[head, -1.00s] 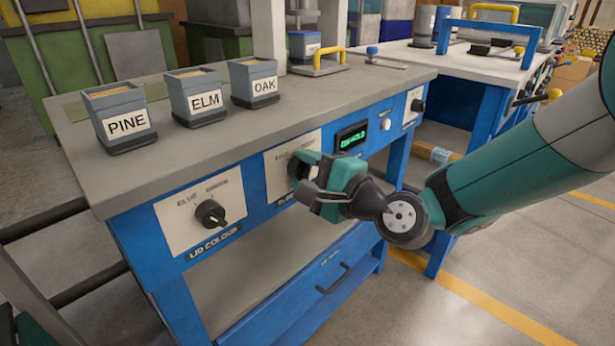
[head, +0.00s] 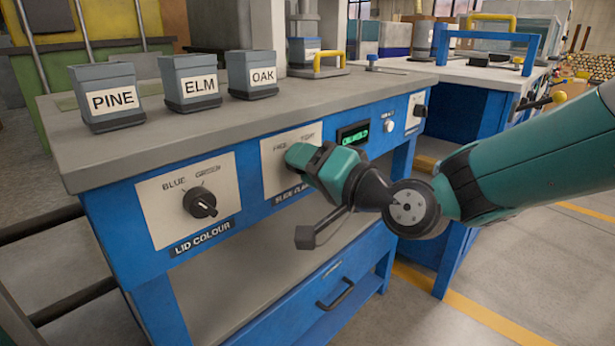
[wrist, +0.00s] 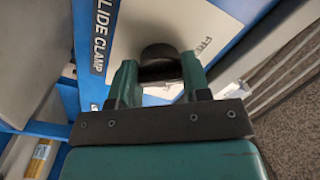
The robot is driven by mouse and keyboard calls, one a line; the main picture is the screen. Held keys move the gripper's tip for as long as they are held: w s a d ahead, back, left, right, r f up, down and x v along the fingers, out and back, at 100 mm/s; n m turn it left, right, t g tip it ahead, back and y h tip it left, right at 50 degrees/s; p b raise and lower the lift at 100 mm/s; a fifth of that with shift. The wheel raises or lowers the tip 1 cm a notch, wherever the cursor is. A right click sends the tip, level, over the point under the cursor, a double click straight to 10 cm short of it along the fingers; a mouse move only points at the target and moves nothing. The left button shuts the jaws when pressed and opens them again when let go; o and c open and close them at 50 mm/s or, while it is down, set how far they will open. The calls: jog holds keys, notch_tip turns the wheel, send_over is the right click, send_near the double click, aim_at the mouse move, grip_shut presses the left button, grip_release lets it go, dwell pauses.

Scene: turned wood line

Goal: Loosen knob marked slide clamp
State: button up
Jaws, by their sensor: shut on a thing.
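The slide clamp panel is a white plate (head: 271,166) on the blue front of the bench, marked FREE on the left and TIGHT on the right. In the head view my gripper (head: 298,156) is at the plate and hides its knob. In the wrist view the dark round knob (wrist: 160,62) sits between the two green fingers of my gripper (wrist: 160,78), which is shut on it. The SLIDE CLAMP label (wrist: 101,36) shows beside it. The knob's pointer direction cannot be made out.
The lid colour knob (head: 200,203) is on the plate to the left. A green-lit display (head: 353,134) and a white button (head: 389,127) are to the right. Bins marked PINE (head: 106,99), ELM (head: 190,84) and OAK (head: 251,76) stand on top. A drawer handle (head: 336,293) is below.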

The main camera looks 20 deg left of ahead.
jog(key=shift+f+n+b, duration=0.1)
jog(key=shift+n+b, duration=0.55)
jog(key=shift+n, duration=0.25)
jog(key=o, duration=0.9)
jog(key=shift+d, duration=0.1)
jog(key=b+v, duration=0.1)
jog(key=v, duration=1.6)
jog(key=shift+d+b, duration=0.1)
jog(key=shift+b, duration=0.3)
jog(key=shift+s, duration=0.15)
